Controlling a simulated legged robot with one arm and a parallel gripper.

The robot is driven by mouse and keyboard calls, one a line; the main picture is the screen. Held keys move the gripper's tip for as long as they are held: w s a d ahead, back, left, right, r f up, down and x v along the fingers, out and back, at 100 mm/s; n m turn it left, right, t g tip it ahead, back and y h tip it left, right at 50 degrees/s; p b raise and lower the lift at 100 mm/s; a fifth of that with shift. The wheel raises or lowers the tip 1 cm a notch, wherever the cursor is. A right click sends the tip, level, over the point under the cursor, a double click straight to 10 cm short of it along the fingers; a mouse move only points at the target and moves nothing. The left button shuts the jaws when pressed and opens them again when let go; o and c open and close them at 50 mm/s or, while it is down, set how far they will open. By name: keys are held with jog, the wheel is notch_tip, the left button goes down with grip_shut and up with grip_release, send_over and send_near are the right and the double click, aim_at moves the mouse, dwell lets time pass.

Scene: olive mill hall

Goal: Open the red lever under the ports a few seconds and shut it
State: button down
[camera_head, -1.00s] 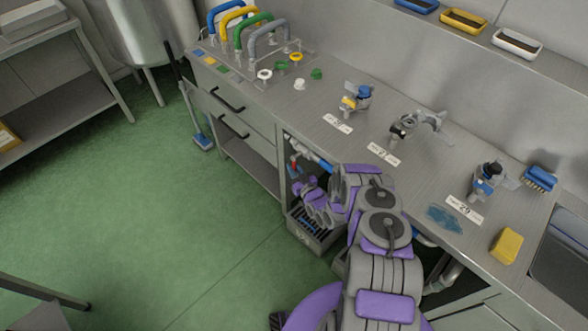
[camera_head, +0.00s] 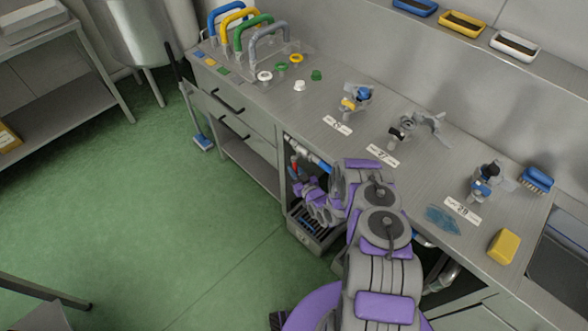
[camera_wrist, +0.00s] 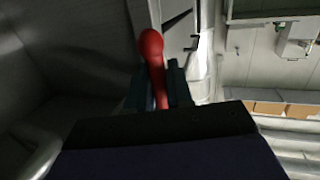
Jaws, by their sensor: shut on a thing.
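The red lever (camera_wrist: 153,62) shows in the wrist view, its rounded end standing out beyond the fingers. My gripper (camera_wrist: 160,88) is shut on it, with one dark finger on each side. In the head view a little of the red lever (camera_head: 295,170) shows below a pale pipe (camera_head: 309,152) inside the open cabinet bay under the worktop. My arm reaches into that bay and hides most of the gripper. The ports on the worktop are the valve fitting at the left (camera_head: 357,97), the middle one (camera_head: 420,125) and the right one (camera_head: 487,181).
A grated drain box (camera_head: 317,234) stands on the floor under the bay. The worktop (camera_head: 330,105) also bears coloured hoops (camera_head: 268,40), a yellow sponge (camera_head: 504,246) and a blue brush (camera_head: 538,179). A broom (camera_head: 188,105) leans by the drawers. The green floor at left is clear.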

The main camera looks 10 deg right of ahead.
jog(key=s+d+r+n+g+h+b, duration=0.1)
jog(key=s+r+g+h, duration=0.4)
jog(key=g, duration=0.6)
jog(key=shift+d+n+h, duration=0.3)
jog(key=shift+d+n, duration=0.5)
jog(key=shift+d, duration=0.35)
jog(key=shift+r+g, duration=0.1)
jog(key=shift+g, duration=0.2)
jog(key=c, duration=1.1)
grip_release()
